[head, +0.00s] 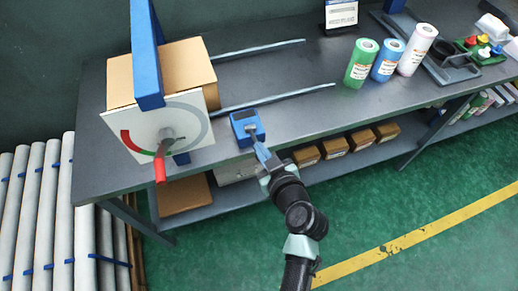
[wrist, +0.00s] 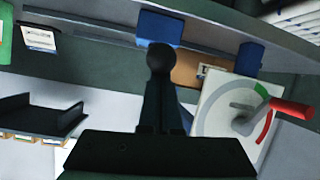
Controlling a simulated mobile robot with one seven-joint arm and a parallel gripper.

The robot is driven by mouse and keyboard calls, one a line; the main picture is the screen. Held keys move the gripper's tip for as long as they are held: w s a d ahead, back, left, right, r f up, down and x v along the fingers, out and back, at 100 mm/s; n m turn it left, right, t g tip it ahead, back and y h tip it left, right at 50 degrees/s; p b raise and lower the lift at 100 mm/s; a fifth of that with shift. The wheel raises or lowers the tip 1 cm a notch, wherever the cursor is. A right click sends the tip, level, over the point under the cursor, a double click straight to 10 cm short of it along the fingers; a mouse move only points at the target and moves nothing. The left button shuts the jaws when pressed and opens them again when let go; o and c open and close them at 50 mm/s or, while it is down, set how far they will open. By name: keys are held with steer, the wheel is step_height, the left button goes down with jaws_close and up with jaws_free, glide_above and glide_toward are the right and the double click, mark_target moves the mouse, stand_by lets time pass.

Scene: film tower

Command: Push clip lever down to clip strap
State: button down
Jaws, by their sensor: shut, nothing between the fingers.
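A blue block with a dark top (head: 246,124) sits at the table's front edge; it may be the clip, but I cannot make out a separate lever or strap. My gripper (head: 262,152) is shut and empty, just in front of and below this block. I cannot tell whether they touch. In the wrist view, my gripper's dark fingers (wrist: 161,62) point up at a blue shape (wrist: 160,27). To the left in the head view stands a white dial panel (head: 168,125) with a red-ended handle (head: 160,165). It also shows in the wrist view (wrist: 225,105).
A blue post (head: 146,60) and a cardboard box (head: 187,68) stand at the panel. Two thin grey bars (head: 278,98) lie on the dark table (head: 290,70). Green (head: 361,63), blue and white rolls stand right. A lower shelf holds brown boxes (head: 334,147).

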steer(key=shift+s+d+f+t+y+b, duration=0.15)
steer(key=shift+f+t+b, duration=0.4)
steer(key=shift+b, duration=1.75)
steer(key=shift+s+a+f+t+y+b, duration=0.15)
steer(key=shift+f+t+b, duration=0.45)
steer(key=shift+b, duration=1.75)
steer(key=shift+s+d+f+t+y+b, duration=0.2)
steer(key=shift+f+b, duration=0.65)
steer(key=shift+b, duration=1.45)
steer(key=shift+f+t+b, duration=0.1)
steer(key=shift+t+b, duration=0.15)
steer(key=shift+b, duration=0.95)
steer(key=shift+t+y+b, duration=0.3)
steer(key=shift+b, duration=0.9)
steer(key=r+p, duration=0.1)
steer(key=w+a+r+p, duration=0.1)
steer(key=r, duration=0.1)
steer(key=r+p, duration=0.1)
steer(key=shift+w+a+r, duration=0.2)
steer(key=shift+w+r, duration=0.1)
steer(key=shift+r, duration=0.1)
steer(key=b+v, duration=0.2)
steer(key=v, duration=0.8)
steer(key=shift+f, duration=0.2)
steer(key=shift+d, duration=0.1)
